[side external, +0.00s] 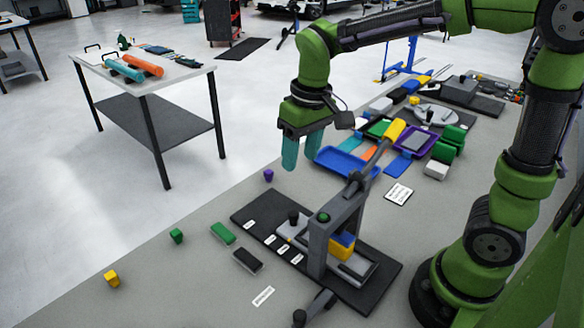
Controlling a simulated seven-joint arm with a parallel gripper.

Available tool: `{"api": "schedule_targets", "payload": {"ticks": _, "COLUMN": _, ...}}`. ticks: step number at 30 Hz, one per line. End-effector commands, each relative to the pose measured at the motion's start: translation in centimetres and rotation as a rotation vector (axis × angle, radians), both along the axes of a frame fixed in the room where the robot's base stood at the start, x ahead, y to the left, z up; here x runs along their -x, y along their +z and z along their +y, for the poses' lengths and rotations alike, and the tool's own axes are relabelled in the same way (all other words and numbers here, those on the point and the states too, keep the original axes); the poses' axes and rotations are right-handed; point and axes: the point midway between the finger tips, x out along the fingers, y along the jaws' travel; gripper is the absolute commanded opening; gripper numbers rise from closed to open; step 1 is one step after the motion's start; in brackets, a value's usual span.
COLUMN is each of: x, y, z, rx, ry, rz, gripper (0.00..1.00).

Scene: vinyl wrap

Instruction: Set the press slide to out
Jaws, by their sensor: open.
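The press (322,240) is a grey upright frame with a long lever, standing on a black base plate (245,215) with several small white labels. The slide (285,232) is a light grey plate with a dark knob (293,217), showing on the left side of the frame. A yellow and blue block (342,246) sits within the frame; part of it is hidden by the upright. The label text is too small to read, so the slide's setting cannot be told. My gripper (302,163) has teal fingers, is open and empty, and hangs above and behind the press, touching nothing.
Small blocks lie left of the base plate: purple (268,175), green (177,236), yellow (111,279), and a black-topped one (247,260). A blue tray (345,163) and other coloured parts lie behind the press. The bench's left front is mostly clear.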

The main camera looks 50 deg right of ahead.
Motion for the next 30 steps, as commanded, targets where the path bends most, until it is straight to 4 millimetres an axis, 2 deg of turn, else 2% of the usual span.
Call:
{"api": "schedule_targets", "payload": {"ticks": 1, "x": -1.0, "y": -0.3, "z": 0.3, "rx": 0.018, "ry": 0.023, "rz": 0.036, "gripper": 0.53}}
{"api": "schedule_targets", "payload": {"ticks": 4, "x": -2.1, "y": 0.0, "z": 0.3, "rx": 0.049, "ry": 0.056, "rz": 0.079, "gripper": 0.53}}
{"api": "schedule_targets", "payload": {"ticks": 7, "x": -2.1, "y": 0.9, "z": 0.1, "rx": 0.063, "ry": 0.069, "rz": 0.089, "gripper": 0.53}}
{"api": "schedule_targets", "payload": {"ticks": 11, "x": -1.8, "y": 0.0, "z": 0.0, "rx": 0.063, "ry": 0.077, "rz": 0.106, "gripper": 0.53}}
{"api": "schedule_targets", "payload": {"ticks": 14, "x": -1.8, "y": -1.5, "z": 0.0, "rx": 0.064, "ry": 0.078, "rz": 0.106, "gripper": 0.53}}
{"api": "schedule_targets", "payload": {"ticks": 30, "x": -1.7, "y": -12.9, "z": 0.0, "rx": 0.062, "ry": 0.076, "rz": 0.105, "gripper": 0.53}}
